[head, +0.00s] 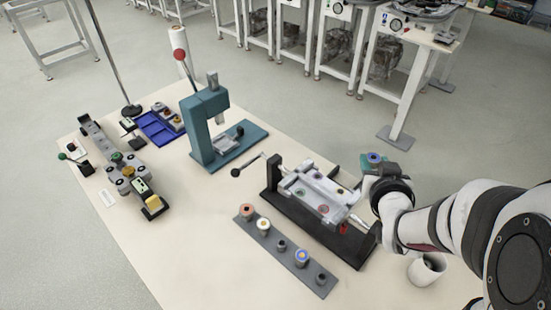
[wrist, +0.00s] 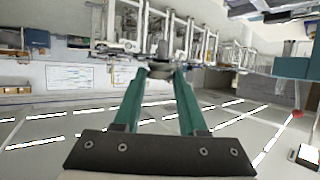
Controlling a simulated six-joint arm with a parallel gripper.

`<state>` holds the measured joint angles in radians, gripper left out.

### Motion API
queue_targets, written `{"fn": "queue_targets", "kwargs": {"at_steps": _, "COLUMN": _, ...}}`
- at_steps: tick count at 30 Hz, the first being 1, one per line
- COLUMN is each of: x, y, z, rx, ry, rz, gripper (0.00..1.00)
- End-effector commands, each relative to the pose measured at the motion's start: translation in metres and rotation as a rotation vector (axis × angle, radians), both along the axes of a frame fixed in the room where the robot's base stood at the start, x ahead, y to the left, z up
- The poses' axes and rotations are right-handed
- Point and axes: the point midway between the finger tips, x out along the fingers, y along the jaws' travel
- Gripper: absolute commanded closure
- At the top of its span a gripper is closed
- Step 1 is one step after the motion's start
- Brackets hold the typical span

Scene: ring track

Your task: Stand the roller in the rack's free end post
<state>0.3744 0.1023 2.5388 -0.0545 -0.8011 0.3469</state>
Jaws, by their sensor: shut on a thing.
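My gripper (head: 376,166) is at the right of the head view, above the table's right part, beside the tilting fixture. Its teal fingers are shut on the roller (head: 374,157), whose blue ringed end shows. In the wrist view the fingers close on the roller (wrist: 159,72), seen as a greyish round edge, partly hidden. The rack (head: 271,239) is a dark grey strip at the table's front. Its near right end post (head: 321,278) is bare, and a middle post (head: 281,244) is bare too. Three rollers stand on its other posts, one blue and yellow (head: 301,257).
A fixture with a pale tray on a black base (head: 317,232) stands between gripper and rack. A white open cylinder (head: 425,268) stands at front right. A teal press (head: 203,140), a blue tray (head: 153,128) and a grey valve assembly lie left. The front left table is clear.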

Motion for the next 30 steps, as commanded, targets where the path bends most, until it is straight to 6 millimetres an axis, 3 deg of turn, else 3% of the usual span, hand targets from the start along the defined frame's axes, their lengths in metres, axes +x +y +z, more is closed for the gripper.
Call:
{"fn": "queue_targets", "kwargs": {"at_steps": 10, "x": 0.001, "y": 0.0, "z": 0.0, "rx": -0.001, "ry": -0.001, "rz": 0.009, "gripper": 1.0}}
{"fn": "queue_targets", "kwargs": {"at_steps": 14, "x": 0.013, "y": 0.005, "z": 0.001, "rx": -0.002, "ry": -0.001, "rz": 0.094, "gripper": 1.0}}
{"fn": "queue_targets", "kwargs": {"at_steps": 19, "x": 0.032, "y": 0.023, "z": -0.002, "rx": -0.001, "ry": -0.001, "rz": 0.324, "gripper": 1.0}}
{"fn": "queue_targets", "kwargs": {"at_steps": 23, "x": 0.037, "y": 0.047, "z": -0.016, "rx": 0.002, "ry": 0.001, "rz": 0.572, "gripper": 1.0}}
{"fn": "queue_targets", "kwargs": {"at_steps": 26, "x": 0.024, "y": 0.068, "z": -0.036, "rx": 0.005, "ry": 0.0, "rz": 0.828, "gripper": 1.0}}
{"fn": "queue_targets", "kwargs": {"at_steps": 30, "x": -0.014, "y": 0.089, "z": -0.065, "rx": 0.005, "ry": -0.002, "rz": 1.149, "gripper": 1.0}}
